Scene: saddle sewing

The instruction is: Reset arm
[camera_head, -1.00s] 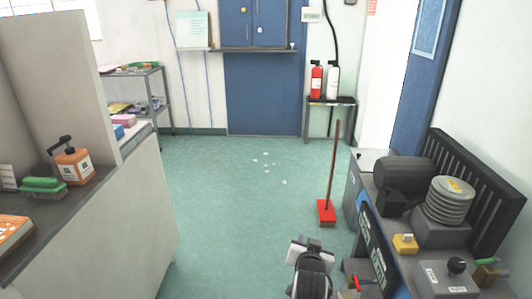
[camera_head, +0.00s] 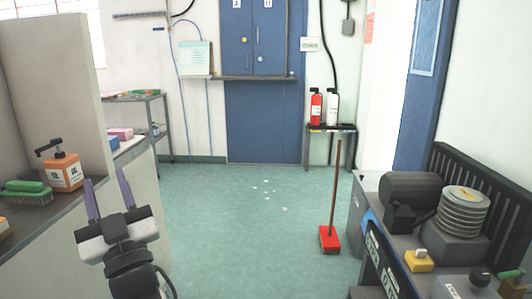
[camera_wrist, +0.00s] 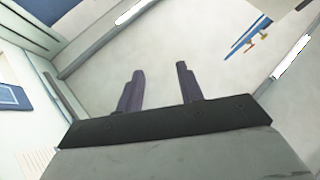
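My gripper (camera_head: 108,200) is at the lower left in the head view, raised in front of the left counter's end. Its two purple-grey fingers point up and stand apart, with nothing between them. In the wrist view my gripper (camera_wrist: 160,90) also shows its fingers spread and empty, against pale, tilted wall and ceiling surfaces.
The left counter (camera_head: 50,225) holds an orange pump bottle (camera_head: 62,172) and a green brush (camera_head: 27,192). A red dustpan or broom (camera_head: 329,238) stands on the floor, right of centre. A machine bench (camera_head: 372,200) is at right. The middle floor (camera_head: 240,235) is clear except for white scraps.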

